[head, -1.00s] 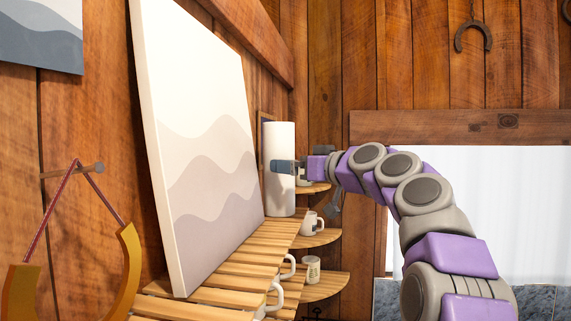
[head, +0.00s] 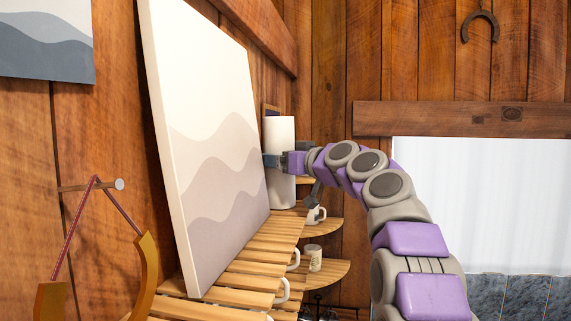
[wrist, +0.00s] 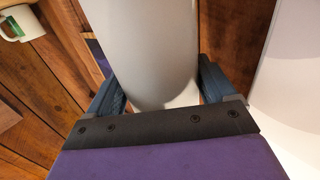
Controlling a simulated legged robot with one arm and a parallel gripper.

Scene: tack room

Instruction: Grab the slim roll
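The slim roll (head: 281,134) is a tall white cylinder standing upright, or nearly so, at the far end of the slatted shelf, beside the leaning canvas. My gripper (head: 272,161) is across its middle from the right. In the wrist view the roll (wrist: 155,45) fills the space between the two dark blue fingers, one along each side. My gripper (wrist: 160,88) appears shut on it, with no clear gap at either side. Whether the roll's base rests on the shelf is hard to tell.
A large wave-painted canvas (head: 215,150) leans on the left wall over the slatted shelf (head: 255,265). A horseshoe (head: 481,27) hangs at upper right. Open space lies right of the shelves.

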